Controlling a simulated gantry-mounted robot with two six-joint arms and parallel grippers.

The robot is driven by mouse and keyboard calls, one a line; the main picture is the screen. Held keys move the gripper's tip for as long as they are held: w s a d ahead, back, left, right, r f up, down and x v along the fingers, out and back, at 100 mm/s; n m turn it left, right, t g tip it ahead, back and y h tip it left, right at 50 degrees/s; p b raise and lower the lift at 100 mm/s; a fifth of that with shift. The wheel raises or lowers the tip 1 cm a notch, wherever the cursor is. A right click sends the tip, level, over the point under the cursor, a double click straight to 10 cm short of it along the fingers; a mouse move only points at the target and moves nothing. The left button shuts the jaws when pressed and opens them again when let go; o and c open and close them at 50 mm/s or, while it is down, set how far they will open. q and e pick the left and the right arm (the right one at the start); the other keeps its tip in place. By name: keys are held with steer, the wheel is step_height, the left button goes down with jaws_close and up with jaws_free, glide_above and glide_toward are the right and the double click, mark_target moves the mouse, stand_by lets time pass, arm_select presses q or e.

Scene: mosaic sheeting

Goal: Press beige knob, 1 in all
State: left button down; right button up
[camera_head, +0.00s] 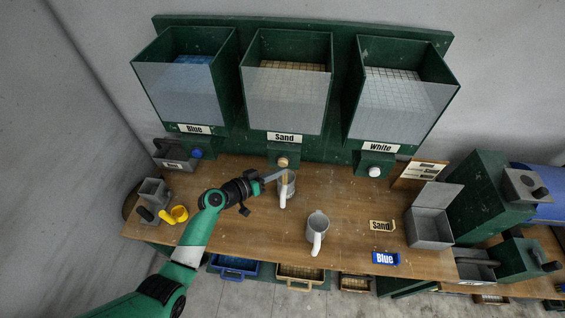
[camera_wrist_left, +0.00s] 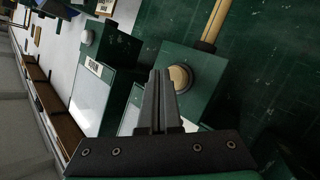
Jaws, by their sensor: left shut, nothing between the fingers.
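The beige knob (camera_head: 282,162) sits on the green block under the middle dispenser, labelled Sand (camera_head: 285,137). My left gripper (camera_head: 283,174) is shut and empty, its fingertips just below the knob. In the left wrist view the round knob (camera_wrist_left: 183,77) shows right beside the tips of my shut fingers (camera_wrist_left: 160,73), which cover a little of its left side. I cannot tell whether the tips touch it. My right gripper is in neither view.
A blue knob (camera_head: 197,154) and a white knob (camera_head: 374,172) sit under the side dispensers. Yellow cups (camera_head: 174,215) and a grey box (camera_head: 429,228) stand at the sides.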

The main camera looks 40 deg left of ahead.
arm_select(q)
steer(key=shift+s+d, duration=0.1)
steer(key=shift+s+d+p, duration=0.5)
steer(key=shift+s+d, duration=0.25)
steer(key=shift+s, duration=0.25)
steer(key=shift+s+d+p, duration=0.5)
steer(key=shift+s+d, duration=0.2)
steer(key=shift+s, duration=0.3)
